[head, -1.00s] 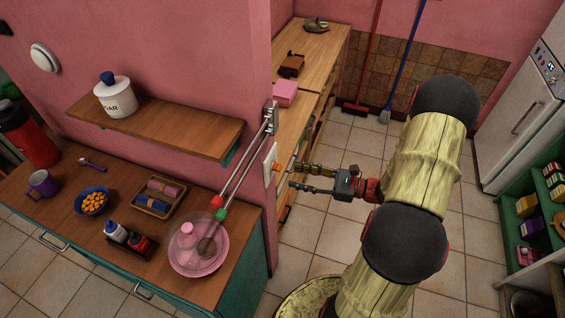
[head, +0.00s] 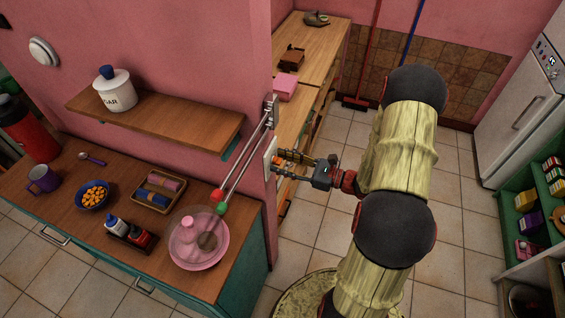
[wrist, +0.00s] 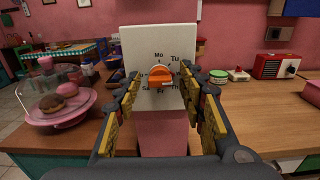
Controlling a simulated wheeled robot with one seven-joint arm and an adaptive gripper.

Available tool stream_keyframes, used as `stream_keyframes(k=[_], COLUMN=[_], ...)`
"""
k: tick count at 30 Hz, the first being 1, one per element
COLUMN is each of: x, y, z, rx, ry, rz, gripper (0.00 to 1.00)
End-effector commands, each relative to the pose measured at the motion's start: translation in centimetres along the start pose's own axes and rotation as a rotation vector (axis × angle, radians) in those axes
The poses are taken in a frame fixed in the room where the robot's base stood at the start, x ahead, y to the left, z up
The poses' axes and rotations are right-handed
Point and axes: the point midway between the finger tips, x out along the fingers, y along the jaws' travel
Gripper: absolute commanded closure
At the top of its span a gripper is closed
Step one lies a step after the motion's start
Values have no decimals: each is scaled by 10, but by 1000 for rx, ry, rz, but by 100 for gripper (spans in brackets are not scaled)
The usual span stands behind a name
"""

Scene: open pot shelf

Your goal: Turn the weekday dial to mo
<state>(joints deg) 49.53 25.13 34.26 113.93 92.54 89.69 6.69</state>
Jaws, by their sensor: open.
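The weekday dial is a pale plate on the end of the pink wall, with an orange knob (wrist: 156,76) in its middle. In the wrist view, Mo stands above the knob, Tu at upper right, Th at lower right and Sa at lower left. Which label the knob points to is not clear. The plate (head: 270,158) shows edge-on in the head view. My gripper (wrist: 160,78) is open, with one finger on each side of the knob; I cannot tell whether they touch it. In the head view my gripper (head: 279,161) is close against the plate.
A pink cake stand (head: 192,262) under a clear dome stands on the counter to the left. Metal rods with red and green ends (head: 218,195) slant from the wall just left of the plate. A wooden counter (wrist: 255,108) lies to the right in the wrist view.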

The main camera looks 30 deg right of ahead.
Motion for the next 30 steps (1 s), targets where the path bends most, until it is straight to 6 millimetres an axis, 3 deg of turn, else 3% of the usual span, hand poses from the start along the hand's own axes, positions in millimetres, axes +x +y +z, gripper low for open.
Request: stream_keyframes(k=[3,24,30], x=[0,0,0], y=[0,0,0], z=[0,0,0], rx=[0,-1,-4], ry=[0,0,0], rz=[0,0,0], gripper=[60,100,100])
